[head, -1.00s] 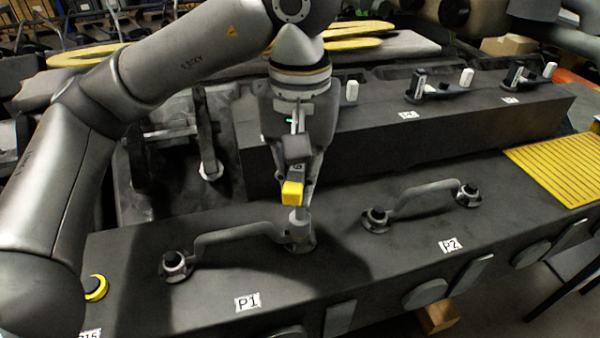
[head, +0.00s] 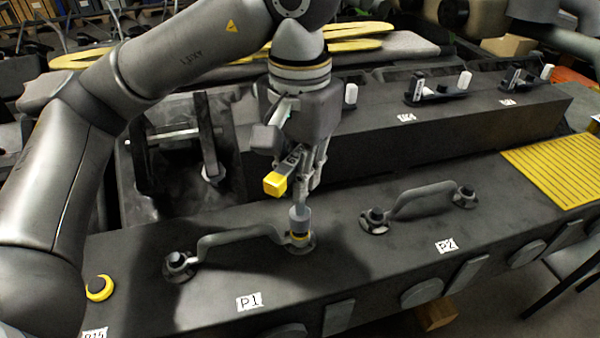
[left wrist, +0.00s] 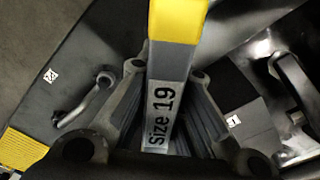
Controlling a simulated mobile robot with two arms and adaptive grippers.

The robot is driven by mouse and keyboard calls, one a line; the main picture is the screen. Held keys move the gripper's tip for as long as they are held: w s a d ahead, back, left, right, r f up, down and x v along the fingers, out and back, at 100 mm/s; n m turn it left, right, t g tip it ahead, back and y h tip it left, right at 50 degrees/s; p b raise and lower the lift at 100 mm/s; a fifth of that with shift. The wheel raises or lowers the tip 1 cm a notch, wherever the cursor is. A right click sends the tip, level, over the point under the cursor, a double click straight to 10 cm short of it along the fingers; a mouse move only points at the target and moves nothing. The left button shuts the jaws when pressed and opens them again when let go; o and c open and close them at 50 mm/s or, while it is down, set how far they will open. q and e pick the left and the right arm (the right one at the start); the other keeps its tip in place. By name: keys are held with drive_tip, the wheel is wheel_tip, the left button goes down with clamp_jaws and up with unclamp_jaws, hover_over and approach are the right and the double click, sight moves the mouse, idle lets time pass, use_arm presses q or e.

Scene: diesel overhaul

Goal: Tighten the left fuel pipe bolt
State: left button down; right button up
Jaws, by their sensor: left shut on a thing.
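My left gripper (head: 312,178) is shut on a grey tool with a yellow end (head: 275,184); the tool's "size 19" label (left wrist: 165,105) shows in the left wrist view. The tool's grey socket (head: 299,215) points down over the right-hand bolt of the fuel pipe marked P1 (head: 235,235). A yellow ring (head: 300,238) shows at the socket's foot. The bolt head is hidden by the socket. The left-hand bolt of that pipe (head: 177,260) is bare with a dark head. My right gripper is not in view.
Fuel pipe P2 (head: 425,197) stands to the right with two bolts. A long dark raised block (head: 400,140) with small fittings lies behind. A yellow ribbed mat (head: 560,165) is at the right. A yellow-ringed knob (head: 100,288) is at the front left.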

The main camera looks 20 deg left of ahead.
use_arm(q)
drive_tip(key=n, duration=0.4)
drive_tip(key=shift+f+b, duration=0.1)
drive_tip(key=shift+b, duration=0.25)
drive_tip(key=n, duration=0.4)
drive_tip(key=shift+n+b, duration=0.35)
drive_tip(key=shift+n, duration=0.05)
drive_tip(key=n, duration=0.4)
drive_tip(key=n+b, duration=0.1)
drive_tip(key=n, duration=0.4)
drive_tip(key=n+b, duration=0.1)
drive_tip(key=n, duration=0.7)
drive_tip(key=shift+b, duration=0.35)
drive_tip(key=n, duration=0.3)
drive_tip(key=shift+n+b, duration=0.65)
drive_tip(key=shift+n, duration=1.55)
